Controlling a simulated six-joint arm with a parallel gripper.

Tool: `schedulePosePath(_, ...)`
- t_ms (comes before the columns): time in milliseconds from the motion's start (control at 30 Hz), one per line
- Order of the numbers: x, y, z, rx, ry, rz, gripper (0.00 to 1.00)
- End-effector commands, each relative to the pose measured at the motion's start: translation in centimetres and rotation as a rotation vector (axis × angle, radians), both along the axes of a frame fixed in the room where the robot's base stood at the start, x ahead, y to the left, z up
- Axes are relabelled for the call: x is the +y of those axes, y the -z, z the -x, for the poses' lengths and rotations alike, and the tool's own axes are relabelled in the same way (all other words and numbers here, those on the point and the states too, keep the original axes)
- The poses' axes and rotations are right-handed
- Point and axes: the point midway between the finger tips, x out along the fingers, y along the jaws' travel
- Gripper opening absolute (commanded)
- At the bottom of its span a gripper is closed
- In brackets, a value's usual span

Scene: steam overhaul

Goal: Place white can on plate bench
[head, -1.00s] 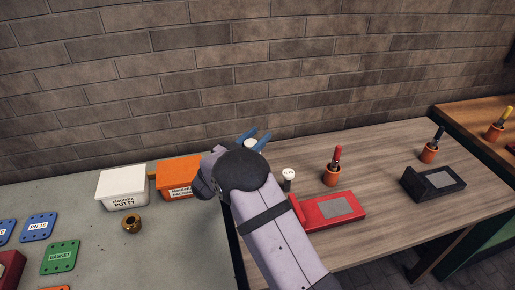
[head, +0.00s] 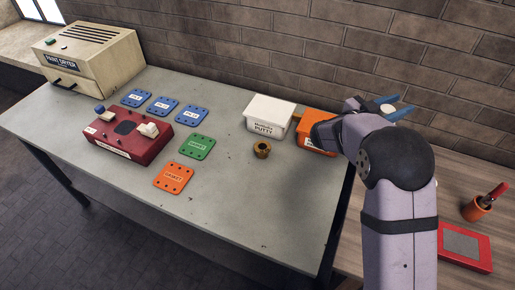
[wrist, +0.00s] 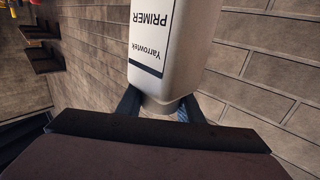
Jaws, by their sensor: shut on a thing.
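A white can (wrist: 170,45) labelled "Yarrowtek PRIMER" is in my gripper (wrist: 160,105); its lettering appears upside down in the wrist view. My gripper also shows in the head view (head: 390,107), its blue fingers on either side of a small white part of the can (head: 388,108). The rest of the can is hidden there by my arm. The gripper appears raised near the wall, right of the orange box. The grey bench (head: 235,220) bears blue, green and orange plates, such as the green plate (head: 197,147).
A white putty box (head: 269,116), an orange box (head: 315,132) and a brass fitting (head: 262,149) stand at the bench's right. A red device (head: 130,137) and a paint dryer (head: 95,55) stand left. The bench's front right is clear. A brick wall (head: 300,45) rises behind.

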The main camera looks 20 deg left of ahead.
Motion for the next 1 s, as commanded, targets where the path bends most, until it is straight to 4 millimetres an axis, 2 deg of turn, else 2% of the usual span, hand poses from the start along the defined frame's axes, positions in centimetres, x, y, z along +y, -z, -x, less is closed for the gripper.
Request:
schedulePosePath(33,2.4,-1.2,0.3,-0.008,-0.04,-0.002,0.0)
schedulePosePath(300,13.8,-5.1,4.4,-0.006,-0.322,-0.001,0.0)
schedulePosePath(500,22.3,-6.7,8.3,-0.003,-0.64,0.001,0.0)
schedulePosePath(600,25.9,-6.3,10.6,0.0,-0.813,0.003,0.0)
schedulePosePath(700,28.3,-5.4,12.5,0.002,-0.949,0.001,0.0)
schedulePosePath(1000,32.8,-0.9,17.3,0.004,-1.259,0.001,0.0)
